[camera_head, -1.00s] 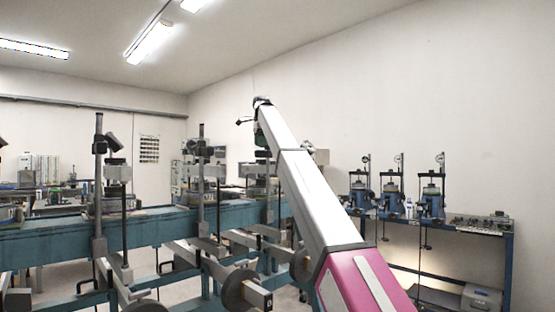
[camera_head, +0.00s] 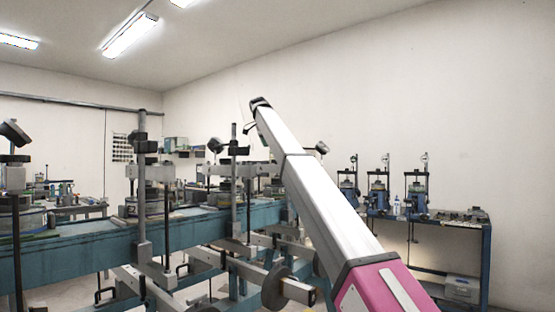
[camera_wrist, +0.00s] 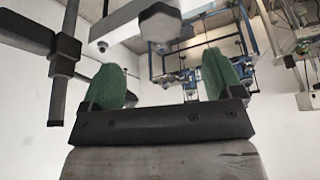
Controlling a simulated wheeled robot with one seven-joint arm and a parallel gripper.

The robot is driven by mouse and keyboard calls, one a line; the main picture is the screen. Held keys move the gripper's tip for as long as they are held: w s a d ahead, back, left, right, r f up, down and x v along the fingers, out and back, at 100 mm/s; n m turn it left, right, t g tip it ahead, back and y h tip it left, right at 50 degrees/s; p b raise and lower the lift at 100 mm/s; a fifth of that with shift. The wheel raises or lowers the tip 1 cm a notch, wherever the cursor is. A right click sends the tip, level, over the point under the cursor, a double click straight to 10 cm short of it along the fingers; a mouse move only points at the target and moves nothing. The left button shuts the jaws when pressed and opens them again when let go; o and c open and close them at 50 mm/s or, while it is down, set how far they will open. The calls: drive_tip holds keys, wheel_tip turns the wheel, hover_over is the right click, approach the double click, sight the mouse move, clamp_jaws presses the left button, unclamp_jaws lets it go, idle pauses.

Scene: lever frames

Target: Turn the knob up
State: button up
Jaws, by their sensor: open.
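In the wrist view my gripper (camera_wrist: 160,74) is open, with two green fingers apart and nothing between them. A pale grey faceted block (camera_wrist: 158,22) shows just beyond the gap, at the top of that view; I cannot tell whether it is the knob. A dark rod with a black clamp (camera_wrist: 66,48) stands left of the left finger. In the head view the lever frames stand along a teal bench (camera_head: 195,230), with posts, clamps and a round dark weight (camera_head: 276,288). My gripper is hidden behind my arm there, and no knob is clearly identifiable.
A blue table (camera_head: 455,224) with several blue devices (camera_head: 417,193) stands by the right wall, with a grey box (camera_head: 462,289) below. Metal beams (camera_head: 140,285) jut from the bench toward me. Bare wall fills the upper right.

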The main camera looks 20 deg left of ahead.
drive_tip(key=x, duration=0.7)
drive_tip(key=shift+f, duration=0.3)
drive_tip(key=c, duration=0.9)
